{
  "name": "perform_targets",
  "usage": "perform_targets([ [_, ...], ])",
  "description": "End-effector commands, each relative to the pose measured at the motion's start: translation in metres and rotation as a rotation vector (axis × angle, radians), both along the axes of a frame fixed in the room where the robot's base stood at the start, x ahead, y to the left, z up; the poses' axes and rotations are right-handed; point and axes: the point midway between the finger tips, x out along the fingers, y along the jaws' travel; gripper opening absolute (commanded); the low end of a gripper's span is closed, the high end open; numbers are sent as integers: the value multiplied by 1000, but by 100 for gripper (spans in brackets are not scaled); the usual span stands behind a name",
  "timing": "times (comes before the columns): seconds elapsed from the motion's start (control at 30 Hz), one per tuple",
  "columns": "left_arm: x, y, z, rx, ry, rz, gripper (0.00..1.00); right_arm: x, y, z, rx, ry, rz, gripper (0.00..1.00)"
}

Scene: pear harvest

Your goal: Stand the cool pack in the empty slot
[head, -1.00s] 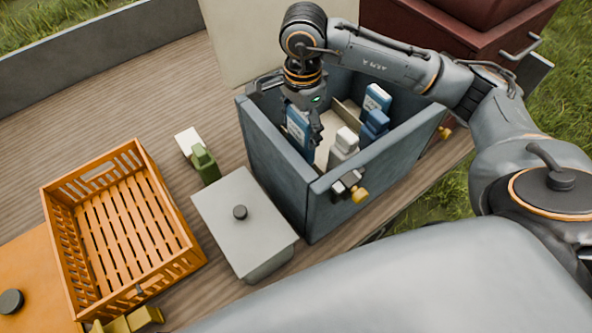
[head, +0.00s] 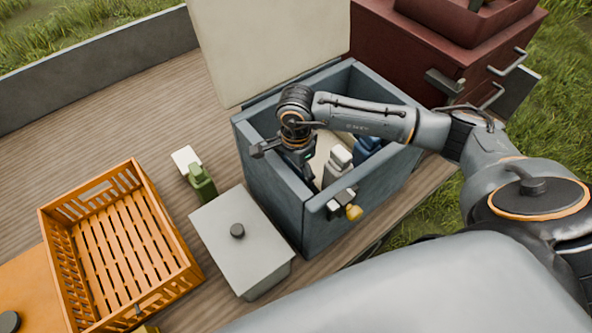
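The grey-blue cool box (head: 272,190) stands open on the deck. My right gripper (head: 308,172) reaches down inside it, near the left front wall. Its fingertips are mostly hidden by the wall and wrist, so I cannot tell whether they are open or shut. The blue-and-white cool pack seen at the gripper earlier is now hidden, and so is the slot below. A white bottle-like item (head: 337,163) and a blue item (head: 366,148) stand to the right in the box. My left gripper is not in view.
A grey lidded container (head: 240,255) stands close to the box's left. A green bottle (head: 201,183) and a white item (head: 186,158) stand behind it. An orange crate (head: 170,215) is at left. The box's pale lid (head: 270,45) rises at the back, beside a dark red cabinet (head: 430,50).

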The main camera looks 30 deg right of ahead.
Motion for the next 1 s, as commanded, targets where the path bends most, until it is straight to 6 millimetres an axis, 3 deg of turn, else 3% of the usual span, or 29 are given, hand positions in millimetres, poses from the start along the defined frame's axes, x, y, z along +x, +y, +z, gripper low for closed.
perform_targets([
  [0.1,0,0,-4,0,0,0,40,0,0,-3,0,-1,0,26],
  [0.13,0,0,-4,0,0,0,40,0,0,-3,0,0,0,72],
  [0.23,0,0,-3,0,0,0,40,0,0,-2,0,0,0,93],
  [0.7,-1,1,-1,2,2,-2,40,1,0,5,0,-2,0,93],
  [1.0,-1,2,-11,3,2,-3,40,1,-1,63,0,-7,1,93],
])
